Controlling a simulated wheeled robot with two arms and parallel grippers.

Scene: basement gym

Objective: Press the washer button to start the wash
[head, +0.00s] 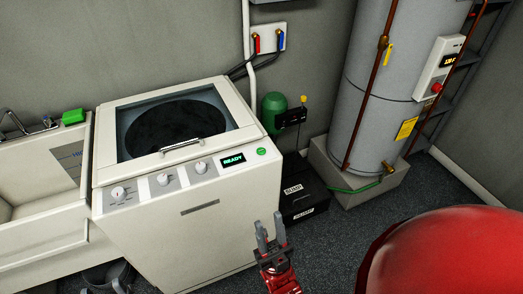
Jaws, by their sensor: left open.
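The white washer (185,235) stands left of centre with its glass lid closed. Its sloped front panel carries three knobs and a display (233,160) that reads READY in green. A small round green button (262,151) sits at the panel's right end, right of the display. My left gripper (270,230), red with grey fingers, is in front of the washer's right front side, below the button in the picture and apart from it. Its fingers point up and are open, with nothing between them. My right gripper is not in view.
A utility sink (45,235) adjoins the washer's left side. A black box (302,190) and a green canister (275,108) stand to its right, then a grey water heater (375,100) on a plinth. A large red rounded shape (445,255) fills the lower right. Dark floor shows between.

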